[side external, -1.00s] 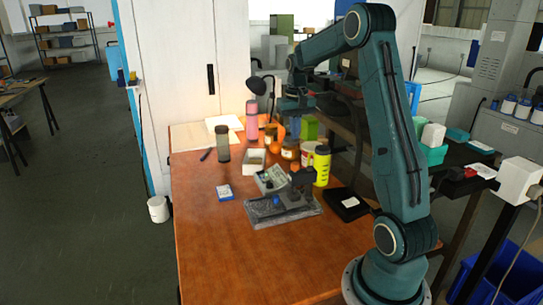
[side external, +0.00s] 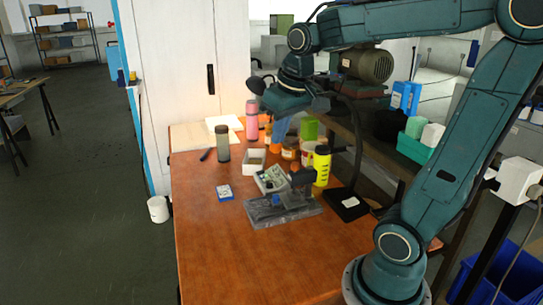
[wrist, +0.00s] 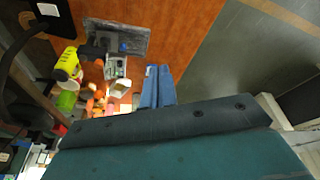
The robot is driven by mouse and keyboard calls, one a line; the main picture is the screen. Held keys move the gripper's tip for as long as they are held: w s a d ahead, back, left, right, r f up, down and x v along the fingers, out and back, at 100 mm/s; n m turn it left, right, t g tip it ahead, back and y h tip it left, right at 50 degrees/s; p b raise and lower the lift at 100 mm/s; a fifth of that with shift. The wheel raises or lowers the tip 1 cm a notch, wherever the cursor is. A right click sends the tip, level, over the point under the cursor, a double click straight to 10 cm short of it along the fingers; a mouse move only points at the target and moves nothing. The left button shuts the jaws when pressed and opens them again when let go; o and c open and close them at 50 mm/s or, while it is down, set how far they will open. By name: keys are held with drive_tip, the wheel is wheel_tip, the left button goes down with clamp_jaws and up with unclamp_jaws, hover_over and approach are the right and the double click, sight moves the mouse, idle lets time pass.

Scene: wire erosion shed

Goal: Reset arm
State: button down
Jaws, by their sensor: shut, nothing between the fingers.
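My gripper (side external: 279,138) hangs above the back part of the orange-brown table (side external: 215,255), its blue fingers pointing down. In the wrist view the blue fingers (wrist: 157,72) lie side by side, shut, with nothing seen between them. In the side view they are in front of the items at the back of the table, and an orange item just below is partly covered. My arm is bent, with its elbow high at the upper right.
A black pad (side external: 345,205) lies at right. The table's front is clear.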

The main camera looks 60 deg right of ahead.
drive_tip(key=s+a+f+n+t+y, duration=0.1)
drive_tip(key=s+a+f+n+t, duration=0.1)
drive_tip(key=s+a, duration=0.7)
drive_tip(key=shift+s+f+n, duration=0.15)
drive_tip(key=shift+s+n, duration=0.4)
drive_tip(key=shift+n, duration=0.15)
